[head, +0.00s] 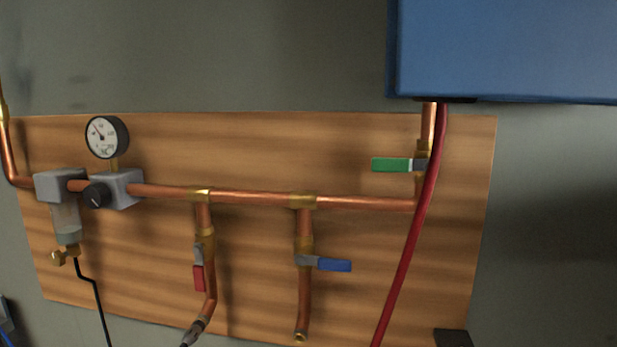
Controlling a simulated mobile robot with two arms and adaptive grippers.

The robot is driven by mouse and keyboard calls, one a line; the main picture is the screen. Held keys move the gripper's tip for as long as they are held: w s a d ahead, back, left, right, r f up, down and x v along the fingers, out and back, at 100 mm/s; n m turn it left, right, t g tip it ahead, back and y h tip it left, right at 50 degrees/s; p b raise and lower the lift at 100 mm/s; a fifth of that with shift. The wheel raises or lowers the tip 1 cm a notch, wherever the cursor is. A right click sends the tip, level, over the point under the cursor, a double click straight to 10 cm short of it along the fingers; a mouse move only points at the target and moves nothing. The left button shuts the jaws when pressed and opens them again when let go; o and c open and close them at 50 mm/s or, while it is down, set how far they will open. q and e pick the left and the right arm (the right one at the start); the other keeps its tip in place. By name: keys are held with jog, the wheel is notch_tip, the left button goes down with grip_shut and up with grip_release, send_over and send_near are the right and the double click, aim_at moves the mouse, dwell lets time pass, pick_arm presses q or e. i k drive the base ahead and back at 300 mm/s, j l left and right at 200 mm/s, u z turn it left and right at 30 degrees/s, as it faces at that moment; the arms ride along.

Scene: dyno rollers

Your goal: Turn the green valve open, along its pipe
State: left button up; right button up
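The green valve handle (392,164) is at the upper right of the wooden board. It points left, level, across its upright copper pipe (428,124). Its grey hub (420,165) sits at the brass valve body on that pipe, just left of the red hose. The pipe runs up behind the lower edge of the blue box. The red hose hides part of the pipe and valve body. Neither of my grippers can be made out in the head view, and nothing touches the green handle.
A red hose (412,238) hangs down close to the valve from the blue box (505,50). A blue handle (334,265) lies across its pipe; a red handle (198,278) hangs along its pipe. A gauge (107,137) is at left. The board (350,232) left of the green handle is clear.

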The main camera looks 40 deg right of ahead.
aim_at(379, 165)
jog(key=z, duration=1.7)
